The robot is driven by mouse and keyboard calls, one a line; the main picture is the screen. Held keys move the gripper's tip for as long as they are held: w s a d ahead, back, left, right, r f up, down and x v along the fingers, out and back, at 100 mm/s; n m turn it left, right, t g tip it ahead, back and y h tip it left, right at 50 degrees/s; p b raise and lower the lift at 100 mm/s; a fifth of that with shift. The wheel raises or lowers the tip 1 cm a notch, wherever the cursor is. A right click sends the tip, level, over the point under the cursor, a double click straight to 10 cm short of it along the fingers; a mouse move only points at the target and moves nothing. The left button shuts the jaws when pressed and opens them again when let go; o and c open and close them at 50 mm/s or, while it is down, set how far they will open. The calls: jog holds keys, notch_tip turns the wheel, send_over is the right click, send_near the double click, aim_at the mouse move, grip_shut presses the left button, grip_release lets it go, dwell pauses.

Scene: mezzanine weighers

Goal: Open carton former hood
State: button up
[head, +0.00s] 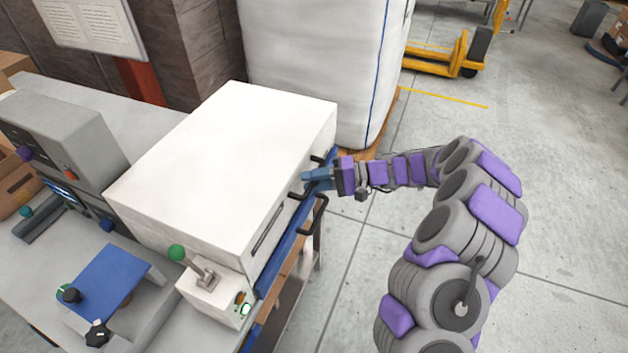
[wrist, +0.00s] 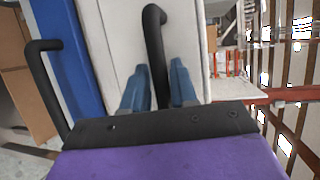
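The carton former hood (head: 225,150) is a large white box-shaped cover, lying down on the machine. A black bar handle (head: 296,195) stands out from its right side. My gripper (head: 308,175) is at the middle of this handle, with its blue fingers hiding part of the bar.
A second black handle (head: 318,215) juts out below, by the blue frame edge (head: 285,250). A lever box with a green knob (head: 177,253) stands at the hood's front corner. A white bulk bag (head: 320,65) stands behind. The floor at right is mostly clear.

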grip_shut()
dwell(0.3)
